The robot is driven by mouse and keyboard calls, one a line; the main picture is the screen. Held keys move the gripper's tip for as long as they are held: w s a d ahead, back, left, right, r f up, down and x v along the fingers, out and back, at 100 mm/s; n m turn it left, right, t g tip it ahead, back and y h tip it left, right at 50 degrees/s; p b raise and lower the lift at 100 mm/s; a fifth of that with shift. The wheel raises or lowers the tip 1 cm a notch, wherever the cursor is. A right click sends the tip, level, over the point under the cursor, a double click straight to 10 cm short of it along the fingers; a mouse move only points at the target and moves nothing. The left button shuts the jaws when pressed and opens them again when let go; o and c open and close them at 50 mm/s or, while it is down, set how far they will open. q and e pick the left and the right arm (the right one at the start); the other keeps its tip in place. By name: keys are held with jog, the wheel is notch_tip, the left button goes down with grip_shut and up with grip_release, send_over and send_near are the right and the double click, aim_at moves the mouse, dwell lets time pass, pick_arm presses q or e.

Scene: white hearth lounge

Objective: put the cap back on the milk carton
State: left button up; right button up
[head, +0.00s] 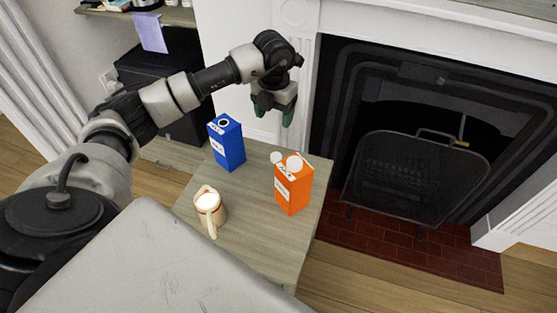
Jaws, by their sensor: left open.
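A blue carton (227,146) stands upright at the back left of the small table, with a dark round opening ringed in white on its top. An orange carton (291,189) stands upright at the right, with a white round cap on top. A small white disc (276,157), which looks like a loose cap, shows just behind and left of the orange carton. The carton labels are too small to read surely. My left gripper (273,114) is open and empty, pointing down above the table's back edge, apart from both cartons. My right gripper is out of view.
A cream mug (210,206) with white contents stands at the front left of the wooden table (257,247). The table's middle is clear. A fireplace with a black mesh screen (415,180) is at the right. A black cabinet and shelf with a purple cloth (150,32) are behind.

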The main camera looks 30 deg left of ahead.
pick_arm(q)
jog(key=f+b, duration=0.3)
jog(key=f, duration=0.1)
jog(key=shift+w+f, duration=0.2)
send_over(276, 156)
notch_tip(276, 156, down, 6)
jog(key=shift+a+r+b, duration=0.1)
jog(key=shift+r+b, duration=0.15)
jog(key=shift+b, duration=0.05)
jog(key=shift+f, duration=0.1)
notch_tip(276, 156, down, 5)
jog(key=shift+s+f, duration=0.1)
dwell(0.5)
